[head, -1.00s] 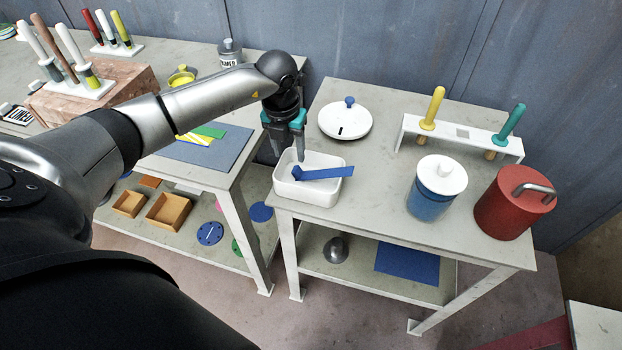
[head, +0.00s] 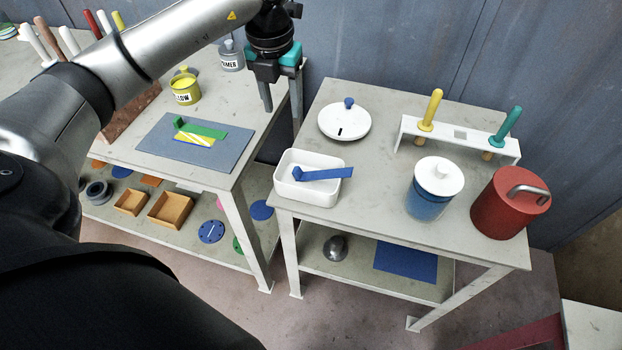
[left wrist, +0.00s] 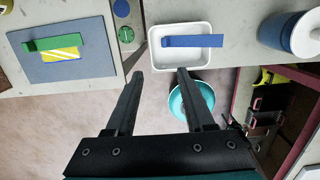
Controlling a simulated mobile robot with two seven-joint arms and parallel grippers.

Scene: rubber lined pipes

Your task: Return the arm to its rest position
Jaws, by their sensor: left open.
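My left gripper (head: 283,91) is open and empty in the head view, raised above the gap between the two tables. In the left wrist view its two fingers (left wrist: 157,95) stand apart with nothing between them. A blue angled strip (head: 324,173) lies in the white tray (head: 300,196) on the right table. The tray (left wrist: 154,59) and the blue strip (left wrist: 193,41) also show in the left wrist view, beyond the fingertips. My right gripper is in neither view.
The right table holds a white lid (head: 345,122), a rack with yellow and teal handles (head: 468,136), a blue jar (head: 427,203) and a red canister (head: 506,207). The left table holds a grey mat (head: 222,158) with a green piece (head: 203,129) and a yellow pot (head: 184,90).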

